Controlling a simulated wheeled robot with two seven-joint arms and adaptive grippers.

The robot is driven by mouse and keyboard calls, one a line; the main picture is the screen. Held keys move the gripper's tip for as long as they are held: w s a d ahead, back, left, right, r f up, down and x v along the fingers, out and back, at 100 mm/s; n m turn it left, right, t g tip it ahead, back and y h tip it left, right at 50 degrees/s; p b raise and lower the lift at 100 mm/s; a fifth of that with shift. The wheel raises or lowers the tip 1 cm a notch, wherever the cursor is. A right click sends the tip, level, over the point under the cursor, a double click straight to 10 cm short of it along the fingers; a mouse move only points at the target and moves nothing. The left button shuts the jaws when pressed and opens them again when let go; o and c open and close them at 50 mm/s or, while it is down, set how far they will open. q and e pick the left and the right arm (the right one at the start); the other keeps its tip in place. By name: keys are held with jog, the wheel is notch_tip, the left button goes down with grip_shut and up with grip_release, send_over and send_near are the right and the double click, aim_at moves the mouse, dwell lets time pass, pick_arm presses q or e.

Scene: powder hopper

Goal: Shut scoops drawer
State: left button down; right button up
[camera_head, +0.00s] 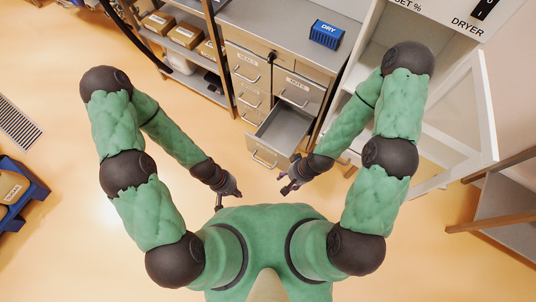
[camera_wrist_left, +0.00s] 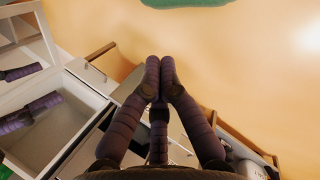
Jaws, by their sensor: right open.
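One drawer (camera_head: 287,124) low in the right column of the grey cabinet stands pulled out, and its tray looks empty. Its front with a bar handle (camera_head: 261,155) faces me; I cannot read its label. The open drawer also shows at the left of the left wrist view (camera_wrist_left: 72,126). My left gripper (camera_head: 229,191) is left of and nearer me than the drawer front, apart from it; its fingertips (camera_wrist_left: 160,62) are together with nothing between them. My right gripper (camera_head: 287,184) is open and empty, just right of the drawer front; its spread fingers also show in the left wrist view.
The other cabinet drawers (camera_head: 299,91) look shut. A blue DRY box (camera_head: 326,34) stands on the counter (camera_head: 275,30). The dryer's open framed door (camera_head: 480,120) is at the right. Shelves with boxes (camera_head: 186,35) stand at the left. The floor before the drawer is clear.

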aim_at(272, 149)
pick_arm(q)
jog(key=s+d+f+n+g+h+b, duration=0.45)
jog(key=s+d+f+n+h, duration=0.25)
jog(key=d+n+h, duration=0.2)
jog(key=w+d+f+n+t+h+b, duration=0.15)
jog(key=w+n+t+h, duration=0.25)
jog(key=w+n+t, duration=0.55)
jog(key=w+a+f+n+t+y, duration=0.45)
jog(key=w+n+t+y, duration=0.2)
jog(key=t, duration=0.45)
jog(key=shift+w+a+r+b+x, duration=0.15)
jog(key=shift+b+x, duration=0.3)
jog(key=shift+x, duration=1.7)
jog(key=shift+a+r+b+x, duration=0.15)
jog(key=shift+b+x, duration=0.3)
jog(key=shift+x, duration=1.7)
jog(key=shift+w+r+b+x, duration=0.15)
jog(key=shift+b+x, duration=0.3)
jog(key=shift+x, duration=1.7)
